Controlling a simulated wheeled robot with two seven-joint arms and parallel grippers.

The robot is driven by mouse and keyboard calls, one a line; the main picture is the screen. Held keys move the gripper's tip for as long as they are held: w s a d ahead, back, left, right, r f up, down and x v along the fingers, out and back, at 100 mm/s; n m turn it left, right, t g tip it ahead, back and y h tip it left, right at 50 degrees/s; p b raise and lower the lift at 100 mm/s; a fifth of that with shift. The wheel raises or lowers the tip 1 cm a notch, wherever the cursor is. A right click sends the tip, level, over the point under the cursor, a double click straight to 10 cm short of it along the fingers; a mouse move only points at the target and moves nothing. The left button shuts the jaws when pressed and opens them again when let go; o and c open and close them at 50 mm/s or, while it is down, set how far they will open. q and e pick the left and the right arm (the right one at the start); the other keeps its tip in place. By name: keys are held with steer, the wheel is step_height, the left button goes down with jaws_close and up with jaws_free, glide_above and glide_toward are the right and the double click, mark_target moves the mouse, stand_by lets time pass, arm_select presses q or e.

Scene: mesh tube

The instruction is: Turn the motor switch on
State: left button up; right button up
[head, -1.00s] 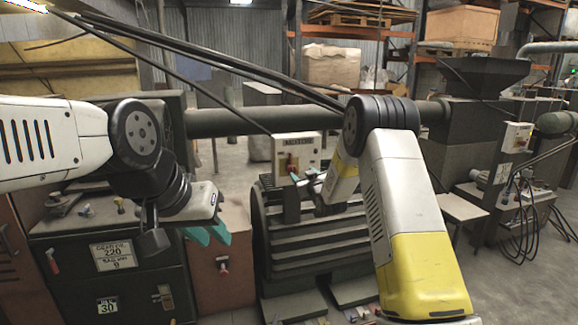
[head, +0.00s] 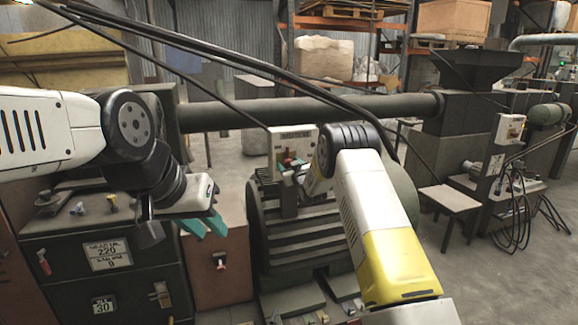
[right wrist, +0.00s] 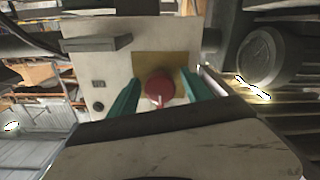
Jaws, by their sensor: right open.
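The motor switch is a red rotary knob (right wrist: 160,90) on a yellow plate, on the front of a pale switch box (head: 299,140). The box stands above the ribbed grey motor housing. In the right wrist view the green fingertips of my right gripper (right wrist: 160,98) are apart, one on each side of the red knob. I cannot tell whether they touch it. In the head view this gripper is at the box front and partly hidden by its own arm. My left gripper (head: 203,227) hangs at left, its green fingers apart and nothing seen between them.
A green cabinet (head: 65,245) with levers and number plates stands at left. A long dark pipe (head: 310,108) runs behind the switch box.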

steer(key=shift+c, duration=0.3)
jaws_close()
steer(key=shift+d+m, duration=0.1)
steer(key=shift+m, duration=0.3)
steer(key=m, duration=0.2)
steer(key=shift+f+m, duration=0.1)
steer(key=shift+m, duration=0.3)
steer(key=m, duration=1.4)
steer(key=shift+m, duration=0.3)
